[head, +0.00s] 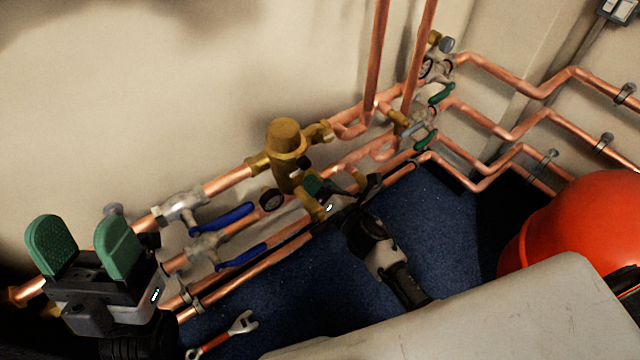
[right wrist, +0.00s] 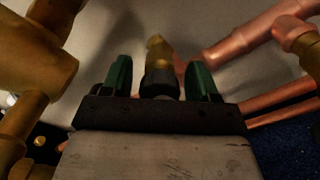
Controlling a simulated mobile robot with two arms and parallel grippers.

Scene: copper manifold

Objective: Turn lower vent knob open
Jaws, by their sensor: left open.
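A small dark knob (right wrist: 160,80) with a brass tip shows in the right wrist view. It stands between the two green fingers of my right gripper (right wrist: 160,66), with narrow gaps on both sides. I take it for the lower vent knob, but cannot be sure. In the head view my right gripper (head: 343,190) is at the lower pipes, just right of the brass valve body (head: 285,138), and hides the knob there. My left gripper (head: 88,250) is open and empty at the left, in front of the pipes, its green fingers wide apart.
Copper pipes (head: 228,180) run along the wall, with two blue lever handles (head: 222,218) between my grippers. A wrench (head: 228,334) lies on the blue floor (head: 300,290). A red rounded vessel (head: 580,220) stands at the right.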

